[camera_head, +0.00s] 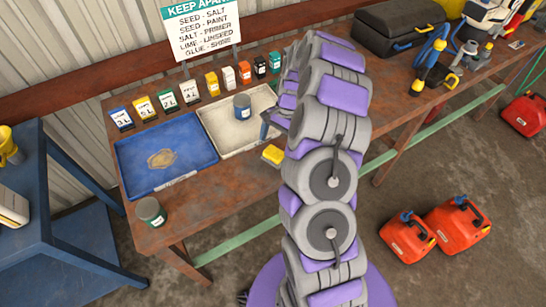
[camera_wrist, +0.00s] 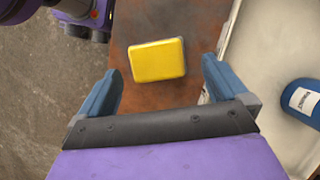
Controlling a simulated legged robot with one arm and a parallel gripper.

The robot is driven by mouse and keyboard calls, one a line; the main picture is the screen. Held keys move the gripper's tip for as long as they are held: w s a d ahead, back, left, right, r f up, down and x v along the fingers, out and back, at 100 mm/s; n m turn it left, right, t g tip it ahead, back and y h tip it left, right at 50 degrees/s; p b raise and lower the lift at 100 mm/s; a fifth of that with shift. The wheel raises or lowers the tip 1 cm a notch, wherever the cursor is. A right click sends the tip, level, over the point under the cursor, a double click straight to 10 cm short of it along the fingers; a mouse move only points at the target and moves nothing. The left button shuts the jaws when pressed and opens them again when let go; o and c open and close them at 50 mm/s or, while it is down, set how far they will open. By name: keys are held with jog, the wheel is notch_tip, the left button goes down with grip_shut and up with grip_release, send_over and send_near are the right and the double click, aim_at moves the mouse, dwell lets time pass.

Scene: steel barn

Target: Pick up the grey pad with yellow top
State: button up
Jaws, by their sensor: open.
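My gripper (camera_wrist: 161,80) is open above the table, with one blue finger toward each side of the pad. The pad sits a little beyond the fingertips, and nothing is between the fingers. In the head view my arm hides most of the gripper.
A blue tray (camera_head: 133,160) and a green-labelled can (camera_head: 150,211) are left. Several small containers line the back. Red fuel cans (camera_head: 407,238) stand on the floor.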

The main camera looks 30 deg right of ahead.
aim_at(274, 152)
jog(key=shift+s+d+f, duration=0.1)
jog(key=shift+d+f, duration=0.15)
jog(key=shift+f, duration=0.3)
jog(key=x, duration=0.2)
jog(key=b+x, duration=0.1)
jog(key=x, duration=0.1)
jog(key=shift+s+a, duration=0.1)
jog(key=shift+a, duration=0.4)
jog(key=shift+d, duration=0.5)
jog(key=c, duration=0.5)
jog(key=shift+a, duration=0.3)
jog(key=c, duration=0.5)
jog(key=shift+o, duration=0.2)
jog(key=shift+r, duration=0.1)
jog(key=shift+d+r+p, duration=0.2)
jog(key=shift+r+p, duration=0.1)
jog(key=shift+r, duration=1.2)
jog(key=shift+s+r, duration=0.2)
jog(key=shift+r, duration=0.1)
jog(key=s+r+p, duration=0.1)
jog(key=s+p, duration=0.1)
jog(key=s, duration=1.3)
jog(key=shift+s+d, duration=0.2)
jog(key=shift+s, duration=0.1)
